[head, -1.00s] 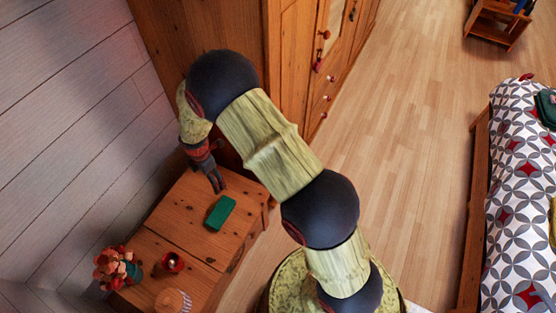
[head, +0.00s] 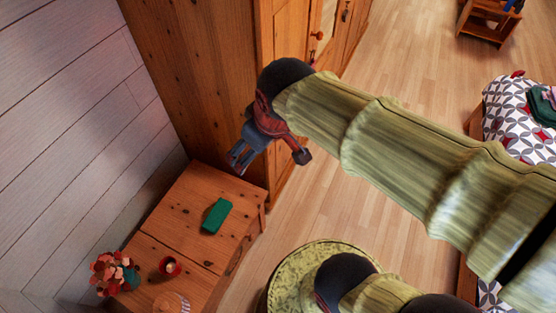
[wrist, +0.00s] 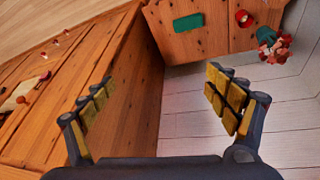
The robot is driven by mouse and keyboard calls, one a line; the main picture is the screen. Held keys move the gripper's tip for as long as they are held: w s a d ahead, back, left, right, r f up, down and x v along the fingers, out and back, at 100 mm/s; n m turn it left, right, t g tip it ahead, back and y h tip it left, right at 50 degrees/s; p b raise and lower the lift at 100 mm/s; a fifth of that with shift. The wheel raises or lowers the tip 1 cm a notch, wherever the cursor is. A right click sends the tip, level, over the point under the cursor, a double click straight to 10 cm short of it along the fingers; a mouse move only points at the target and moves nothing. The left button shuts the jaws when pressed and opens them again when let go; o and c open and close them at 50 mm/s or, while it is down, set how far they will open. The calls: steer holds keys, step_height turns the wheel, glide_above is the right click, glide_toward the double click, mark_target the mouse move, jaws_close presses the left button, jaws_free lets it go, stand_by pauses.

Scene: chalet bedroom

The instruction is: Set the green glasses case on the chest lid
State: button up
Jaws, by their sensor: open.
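The green glasses case (head: 217,215) lies flat on the wooden chest lid (head: 185,210), near the lid's middle. It also shows in the wrist view (wrist: 188,22), beyond my fingers. My gripper (head: 236,160) is raised above and behind the chest, beside the wardrobe side, apart from the case. In the wrist view my gripper (wrist: 160,95) has its two fingers wide apart, with nothing between them.
A flower pot (head: 113,272), a red candle cup (head: 169,267) and a striped jar (head: 172,302) stand on the chest's near part. A tall wooden wardrobe (head: 205,80) stands behind it. A bed (head: 515,120) is at right; open floor lies between.

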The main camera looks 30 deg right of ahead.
steer(key=s+d+r+m, duration=0.1)
steer(key=s+m, duration=0.2)
steer(key=s, duration=0.4)
steer(key=shift+d+t, duration=0.15)
steer(key=shift+t, duration=0.25)
steer(key=shift+w, duration=0.1)
steer(key=shift+c, duration=1.2)
